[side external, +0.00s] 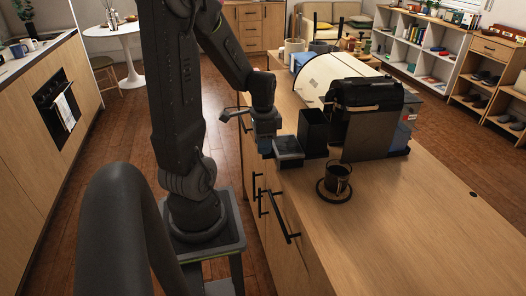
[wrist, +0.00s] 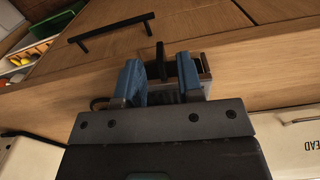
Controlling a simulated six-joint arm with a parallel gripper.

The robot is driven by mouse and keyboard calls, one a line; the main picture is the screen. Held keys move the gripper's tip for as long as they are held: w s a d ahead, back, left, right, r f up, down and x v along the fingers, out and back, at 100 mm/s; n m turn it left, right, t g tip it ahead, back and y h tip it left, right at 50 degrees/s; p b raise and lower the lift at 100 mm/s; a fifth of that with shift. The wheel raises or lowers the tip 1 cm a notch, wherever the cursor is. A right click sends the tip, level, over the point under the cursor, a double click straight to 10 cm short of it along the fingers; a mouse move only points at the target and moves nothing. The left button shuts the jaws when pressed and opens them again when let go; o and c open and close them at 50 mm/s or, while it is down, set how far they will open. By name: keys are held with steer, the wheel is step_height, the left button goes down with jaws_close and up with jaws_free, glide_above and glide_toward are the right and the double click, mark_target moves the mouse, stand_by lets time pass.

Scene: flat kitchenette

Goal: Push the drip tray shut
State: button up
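The coffee machine (side external: 372,128) is a dark block on the wooden counter. The drip tray (side external: 288,149) is a small dark box with a grey top, standing out from the machine side towards the counter edge. My gripper (side external: 264,146) is at the tray's outer, left end, with blue fingers low beside it. In the wrist view my gripper (wrist: 159,64) has its two blue fingers apart, with a dark upright bar between them and gaps at its sides. A grey and black part, probably the tray (wrist: 204,66), shows behind the right finger. Contact cannot be told.
A cream bread bin (side external: 322,72) is behind. Drawer handles (side external: 279,217) jut from the counter front. The near counter is clear.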

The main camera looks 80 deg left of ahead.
steer(key=shift+f, duration=1.55)
jaws_close()
